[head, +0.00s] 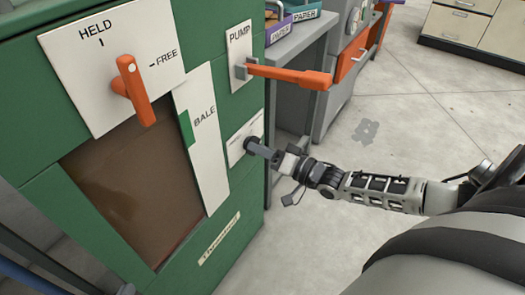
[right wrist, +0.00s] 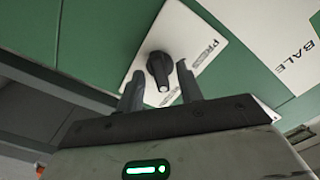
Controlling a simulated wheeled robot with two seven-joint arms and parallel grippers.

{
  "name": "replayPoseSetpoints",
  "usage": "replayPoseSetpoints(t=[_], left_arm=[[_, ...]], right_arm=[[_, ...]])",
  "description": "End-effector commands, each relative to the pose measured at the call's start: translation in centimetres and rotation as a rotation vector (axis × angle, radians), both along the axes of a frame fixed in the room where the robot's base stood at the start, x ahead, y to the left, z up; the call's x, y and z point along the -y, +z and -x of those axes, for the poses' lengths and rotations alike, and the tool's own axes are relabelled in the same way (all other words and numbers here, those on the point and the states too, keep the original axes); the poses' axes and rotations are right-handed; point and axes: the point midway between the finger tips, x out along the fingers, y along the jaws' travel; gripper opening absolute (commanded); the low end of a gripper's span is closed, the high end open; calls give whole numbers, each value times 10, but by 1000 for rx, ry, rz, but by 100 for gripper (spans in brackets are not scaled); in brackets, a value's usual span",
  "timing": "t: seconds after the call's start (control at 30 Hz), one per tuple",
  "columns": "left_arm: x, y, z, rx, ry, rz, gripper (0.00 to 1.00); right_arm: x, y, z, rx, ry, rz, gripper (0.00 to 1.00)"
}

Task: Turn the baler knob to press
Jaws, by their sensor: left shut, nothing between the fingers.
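The baler knob is black with a white mark at one end (right wrist: 159,68), on a white plate on the green baler. In the right wrist view "PRESS" is printed at the plate's upper right; a second label below is partly covered. The white mark points down in that view, not toward "PRESS". My right gripper (right wrist: 160,77) is open, one finger each side of the knob, with visible gaps. The tip of my left gripper (head: 125,290) shows at the bottom edge, shut and empty, away from the knob.
An orange pump handle (head: 290,75) sticks out above the knob. An orange lever (head: 132,90) sits on the HELD/FREE plate (head: 90,60). The BALE strip (head: 207,150) is left of the knob. A grey table (head: 300,60) stands behind; open floor lies right.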

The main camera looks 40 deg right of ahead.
Motion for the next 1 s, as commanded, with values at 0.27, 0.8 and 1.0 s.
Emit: replayPoseSetpoints(t=[0.27,0.8,1.0], left_arm=[[-1,2,0,5,-5,-4,0],[-1,-3,3,-29,-5,-14,0],[-2,-3,4,-55,0,-22,0]], right_arm=[[0,0,0,0,0,0,14],[0,1,0,30,-1,72,0],[0,1,1,82,-1,201,0]])
